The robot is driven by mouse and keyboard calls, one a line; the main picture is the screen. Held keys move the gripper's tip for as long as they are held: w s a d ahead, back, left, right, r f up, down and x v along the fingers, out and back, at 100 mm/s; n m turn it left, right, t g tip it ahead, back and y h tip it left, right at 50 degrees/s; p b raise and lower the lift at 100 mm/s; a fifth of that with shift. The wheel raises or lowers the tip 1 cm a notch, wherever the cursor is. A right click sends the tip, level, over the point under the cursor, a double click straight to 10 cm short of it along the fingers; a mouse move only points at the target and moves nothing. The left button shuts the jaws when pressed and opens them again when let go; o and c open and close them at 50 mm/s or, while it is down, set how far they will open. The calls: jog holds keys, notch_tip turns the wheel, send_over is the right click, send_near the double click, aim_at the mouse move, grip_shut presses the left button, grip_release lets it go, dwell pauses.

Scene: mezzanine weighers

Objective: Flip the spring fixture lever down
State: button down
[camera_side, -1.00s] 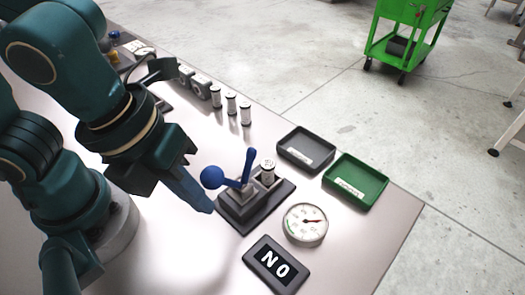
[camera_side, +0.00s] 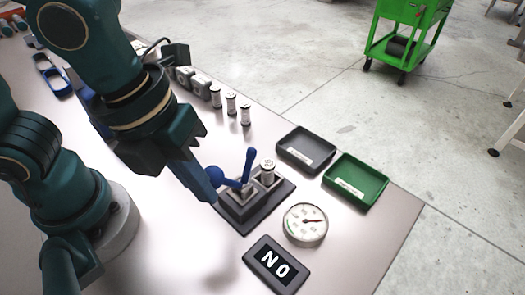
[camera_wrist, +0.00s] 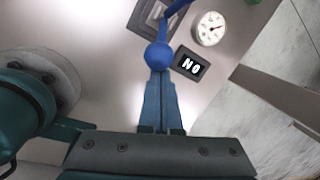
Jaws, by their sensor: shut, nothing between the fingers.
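The spring fixture (camera_side: 243,215) is a dark block on the table with a blue lever (camera_side: 249,166) and a blue ball knob (camera_side: 216,174) on its left. A white cylinder marked on top (camera_side: 267,170) stands in the fixture's right part. My gripper (camera_side: 209,197) is shut and empty, its blue fingers just left of the knob in the side view and partly in front of it. In the wrist view the knob (camera_wrist: 158,55) lies right at the fingertips (camera_wrist: 159,76); I cannot tell whether they touch.
A dial gauge (camera_side: 305,224) and a display reading NO (camera_side: 276,264) stand right of and in front of the fixture. A grey tray (camera_side: 306,149) and a green tray (camera_side: 355,180) are behind. Several white cylinders (camera_side: 231,104) stand at the back edge.

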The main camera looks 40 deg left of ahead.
jog(key=shift+w+r+g, duration=0.2)
jog(key=shift+w+g, duration=0.05)
jog(key=shift+g, duration=0.05)
jog(key=shift+w+r+g, duration=0.45)
jog(key=shift+w+g, duration=0.35)
jog(key=shift+w+r+g, duration=0.4)
jog(key=shift+w+g, duration=0.4)
jog(key=shift+w+a+f, duration=0.1)
jog(key=shift+w+f, duration=0.1)
jog(key=shift+w, duration=2.15)
jog(key=shift+w+f, duration=0.2)
jog(key=shift+w, duration=2.1)
jog(key=shift+s+a+r, duration=0.1)
jog(key=shift+s+r, duration=0.05)
jog(key=shift+r, duration=1.25)
jog(key=shift+s+r, duration=0.15)
jog(key=shift+r, duration=1.2)
